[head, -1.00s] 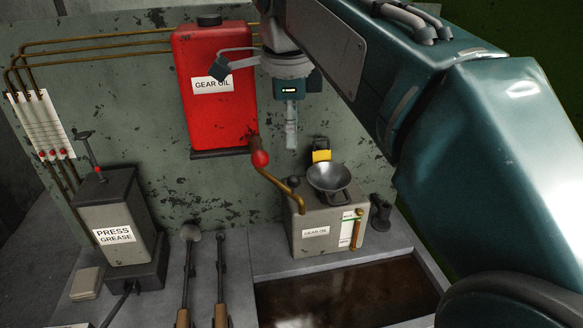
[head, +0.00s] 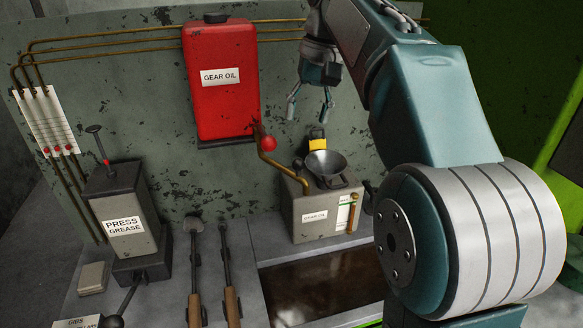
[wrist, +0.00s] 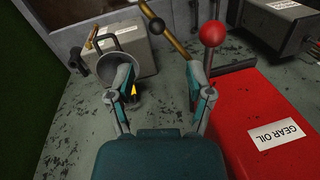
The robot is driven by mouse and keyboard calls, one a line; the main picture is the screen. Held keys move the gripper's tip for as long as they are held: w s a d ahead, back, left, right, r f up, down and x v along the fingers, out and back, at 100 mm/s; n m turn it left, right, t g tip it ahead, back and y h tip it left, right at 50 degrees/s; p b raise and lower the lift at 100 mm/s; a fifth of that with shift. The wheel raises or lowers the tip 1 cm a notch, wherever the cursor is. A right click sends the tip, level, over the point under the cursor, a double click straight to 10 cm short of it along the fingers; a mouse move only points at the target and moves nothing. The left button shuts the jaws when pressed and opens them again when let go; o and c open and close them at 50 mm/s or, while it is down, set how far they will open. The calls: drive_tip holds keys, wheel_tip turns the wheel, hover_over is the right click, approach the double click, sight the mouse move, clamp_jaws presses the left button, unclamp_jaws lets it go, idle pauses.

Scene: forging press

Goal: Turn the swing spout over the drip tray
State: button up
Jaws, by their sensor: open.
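The swing spout (head: 266,163) is a bent brass pipe with a red ball knob (head: 269,143), below the red gear oil tank (head: 221,100). Its lower end hangs by the left top edge of the grey gear oil can (head: 320,215). The drip tray (head: 318,283) is a dark brown recess in front of that can. My gripper (head: 310,108) is open and empty, above and right of the knob in the head view. In the wrist view the knob (wrist: 213,33) shows just beyond the right fingertip, outside the jaws, and the spout (wrist: 177,35) runs left of it.
A metal funnel (head: 328,163) and a yellow-topped item (head: 317,142) are at the can, right of the spout. The press grease box (head: 122,215) stands at left. Two wooden-handled tools (head: 229,275) lie left of the tray. Brass pipes (head: 110,40) run along the wall.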

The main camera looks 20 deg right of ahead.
sight(297, 160)
drive_tip(key=shift+n, duration=0.4)
drive_tip(key=f, duration=0.3)
drive_tip(key=a+f, duration=0.1)
drive_tip(key=f, duration=0.5)
drive_tip(key=shift+w+a+f, duration=0.1)
drive_tip(key=shift+a+f, duration=0.25)
drive_tip(key=shift+f, duration=0.5)
drive_tip(key=shift+d, duration=0.1)
drive_tip(key=shift+c, duration=0.3)
clamp_jaws()
